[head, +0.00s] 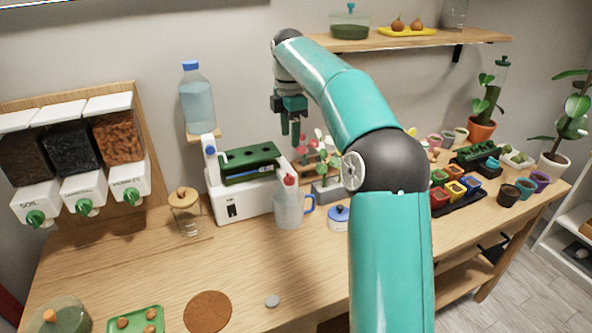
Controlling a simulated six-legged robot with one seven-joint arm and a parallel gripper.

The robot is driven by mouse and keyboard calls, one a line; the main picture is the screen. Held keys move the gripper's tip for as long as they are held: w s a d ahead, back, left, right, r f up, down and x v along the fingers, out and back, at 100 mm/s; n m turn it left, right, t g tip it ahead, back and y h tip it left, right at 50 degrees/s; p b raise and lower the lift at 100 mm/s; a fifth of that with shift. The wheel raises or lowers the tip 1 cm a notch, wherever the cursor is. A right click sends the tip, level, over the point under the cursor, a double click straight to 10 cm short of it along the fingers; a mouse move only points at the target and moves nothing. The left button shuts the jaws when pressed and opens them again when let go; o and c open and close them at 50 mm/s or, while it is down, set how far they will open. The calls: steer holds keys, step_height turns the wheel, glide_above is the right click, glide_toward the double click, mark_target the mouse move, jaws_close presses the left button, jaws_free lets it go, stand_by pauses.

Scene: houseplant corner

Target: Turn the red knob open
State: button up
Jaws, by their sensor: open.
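A small red part (290,180), which looks like the red knob, shows at the right end of the white machine (240,206), just above a clear jug (288,208). It is small, and I cannot tell how far it is turned. The machine has a green top tray (250,163). My gripper (290,132) points down with its jaws open and empty. In the picture it is above the red part and near the machine's right end, apart from it. The exact depth between them is unclear.
A water bottle (197,98) stands on a bracket behind the machine. Potted seedlings (326,160) and a blue-lidded pot (338,218) are close to the jug. Dispensers (75,155) stand at left. My arm hides part of the table (190,262); its front middle is mostly clear.

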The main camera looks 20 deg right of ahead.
mark_target(289, 175)
steer(key=f, duration=1.1)
steer(key=shift+s+a+f, duration=0.15)
steer(key=shift+a+f, duration=0.15)
steer(key=shift+f, duration=0.05)
steer(key=shift+d+f, duration=0.1)
steer(key=shift+f, duration=0.4)
steer(key=shift+c, duration=0.4)
steer(key=c, duration=0.9)
